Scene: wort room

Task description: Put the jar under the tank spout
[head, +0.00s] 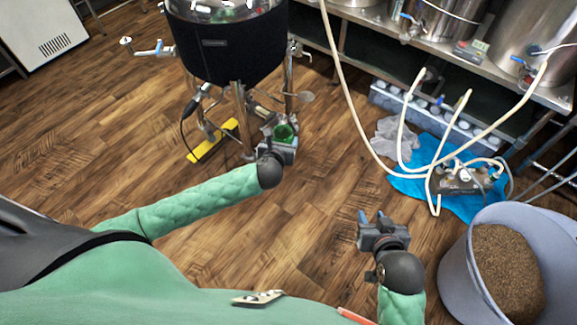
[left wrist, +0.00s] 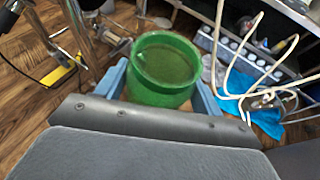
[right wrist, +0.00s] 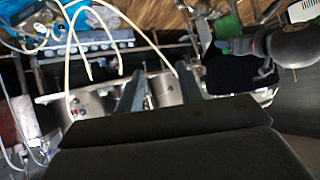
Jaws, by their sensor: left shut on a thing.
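The green, open-topped jar (head: 285,131) is held upright in my left gripper (head: 284,142), just in front of the tank's legs. In the left wrist view the jar (left wrist: 163,70) sits between the two blue fingers, and its inside looks empty. The tank (head: 228,50), steel with a black jacket, stands on metal legs behind it. A valve with a spout (head: 150,47) sticks out at its left, and another metal fitting (head: 298,48) is at its right. The jar is below and apart from both. My right gripper (head: 372,216) is open and empty over the floor.
A yellow scale-like strip (head: 212,140) lies under the tank. A bin of grain (head: 507,270) stands at the lower right. Hoses and a pump lie on a blue cloth (head: 465,205). Steel vessels stand on a bench (head: 480,70). The wooden floor between is clear.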

